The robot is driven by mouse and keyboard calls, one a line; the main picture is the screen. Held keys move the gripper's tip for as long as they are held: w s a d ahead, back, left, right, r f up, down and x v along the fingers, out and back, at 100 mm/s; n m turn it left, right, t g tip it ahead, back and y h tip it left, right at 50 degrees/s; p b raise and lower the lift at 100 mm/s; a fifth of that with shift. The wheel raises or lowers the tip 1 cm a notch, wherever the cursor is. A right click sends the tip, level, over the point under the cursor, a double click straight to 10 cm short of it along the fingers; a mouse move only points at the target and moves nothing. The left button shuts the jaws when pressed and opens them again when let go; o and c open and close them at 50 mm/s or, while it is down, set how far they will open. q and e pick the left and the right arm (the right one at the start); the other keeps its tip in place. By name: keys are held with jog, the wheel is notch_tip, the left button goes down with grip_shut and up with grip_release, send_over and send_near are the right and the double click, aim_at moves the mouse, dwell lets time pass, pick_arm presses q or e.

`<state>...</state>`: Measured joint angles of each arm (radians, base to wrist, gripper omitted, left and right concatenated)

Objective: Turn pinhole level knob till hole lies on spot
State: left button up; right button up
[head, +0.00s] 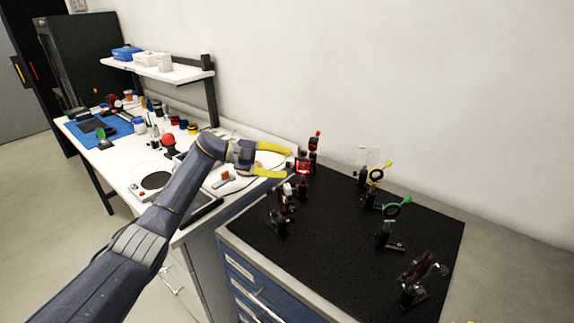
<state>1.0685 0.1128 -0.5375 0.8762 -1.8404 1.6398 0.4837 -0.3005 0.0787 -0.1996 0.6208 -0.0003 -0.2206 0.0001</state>
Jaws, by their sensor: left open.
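My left gripper (288,163) has two yellow fingers, spread apart and empty. In the picture it shows just left of the red-and-black mount (303,166) at the back left of the black optical board (330,245). I cannot tell whether it touches anything. Small optic mounts stand on the board, one with a green ring (405,200) and one with a yellow ring (376,175). Which one is the pinhole, its level knob and the light spot are too small to tell. A yellow sliver at the bottom edge may be my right gripper (471,321).
A pale card (368,157) stands at the board's back edge. A dark red mount (420,275) stands front right, and a black-and-white mount (280,222) front left. A cluttered white workbench (120,165) with a shelf (160,68) lies left. The board's middle is clear.

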pick_arm(q)
jog(key=shift+d+f, duration=0.1)
jog(key=shift+d, duration=0.35)
jog(key=shift+c, duration=0.6)
